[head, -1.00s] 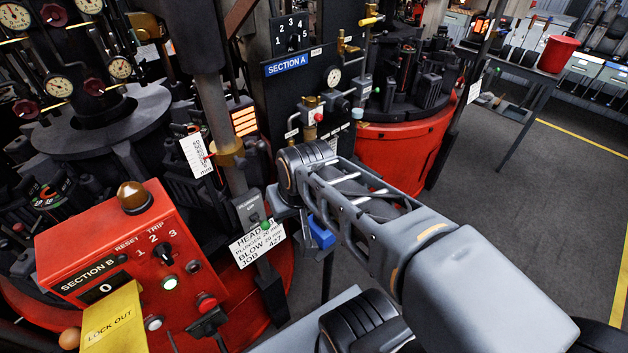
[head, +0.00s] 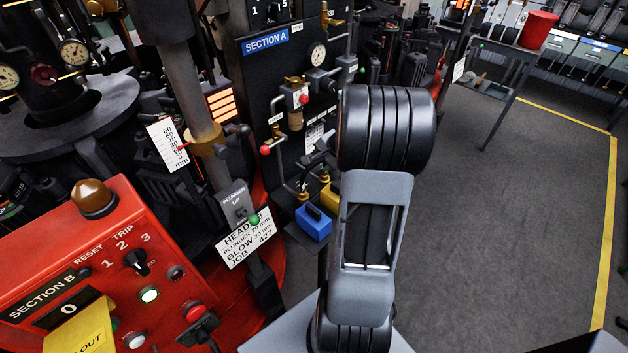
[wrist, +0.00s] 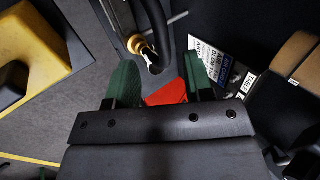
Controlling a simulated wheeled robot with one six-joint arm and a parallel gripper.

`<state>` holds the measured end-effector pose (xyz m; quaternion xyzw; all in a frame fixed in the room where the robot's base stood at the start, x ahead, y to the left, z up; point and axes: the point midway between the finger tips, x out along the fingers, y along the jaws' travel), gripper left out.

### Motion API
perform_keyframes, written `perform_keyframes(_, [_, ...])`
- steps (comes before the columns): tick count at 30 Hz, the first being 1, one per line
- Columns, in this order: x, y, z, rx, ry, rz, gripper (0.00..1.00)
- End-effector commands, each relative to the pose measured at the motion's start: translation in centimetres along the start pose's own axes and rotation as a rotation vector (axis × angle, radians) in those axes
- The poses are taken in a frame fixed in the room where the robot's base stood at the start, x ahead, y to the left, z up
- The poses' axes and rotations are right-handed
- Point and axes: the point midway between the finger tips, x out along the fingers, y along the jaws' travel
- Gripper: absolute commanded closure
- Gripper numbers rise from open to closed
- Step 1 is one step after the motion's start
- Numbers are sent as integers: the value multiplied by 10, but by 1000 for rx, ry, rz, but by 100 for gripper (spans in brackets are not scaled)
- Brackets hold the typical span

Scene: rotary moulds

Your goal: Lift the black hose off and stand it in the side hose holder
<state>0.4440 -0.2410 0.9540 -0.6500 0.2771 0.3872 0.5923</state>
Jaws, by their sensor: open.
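In the wrist view, my gripper (wrist: 160,64) is open, with two green fingers apart. A black hose (wrist: 158,28) curves down in the gap between them in the picture, beside a brass fitting (wrist: 137,44). I see no grip on it, and its depth relative to the fingertips is unclear. In the head view my arm hides the gripper. A yellow block (head: 331,196) and a blue block (head: 313,222) sit side by side just left of my arm. A yellow block with a dark part (wrist: 42,52) shows at left in the wrist view. I cannot tell which is the side hose holder.
The SECTION A panel (head: 256,75) with valves and a gauge (head: 318,54) stands behind. The red SECTION B box (head: 80,255) is at lower left. A grey post (head: 187,85) rises between. Clear floor (head: 500,200) lies to the right. A red part (wrist: 166,94) shows between my fingers.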

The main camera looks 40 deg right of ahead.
Motion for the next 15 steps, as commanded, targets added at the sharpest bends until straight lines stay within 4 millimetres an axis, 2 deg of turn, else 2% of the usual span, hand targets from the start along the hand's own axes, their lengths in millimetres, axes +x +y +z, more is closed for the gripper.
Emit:
perform_keyframes(3, [16,0,0,-1,-1,0,52])
perform_keyframes(11, [30,-1,0,-1,0,0,52])
perform_keyframes(15, [48,-2,1,-2,-3,3,52])
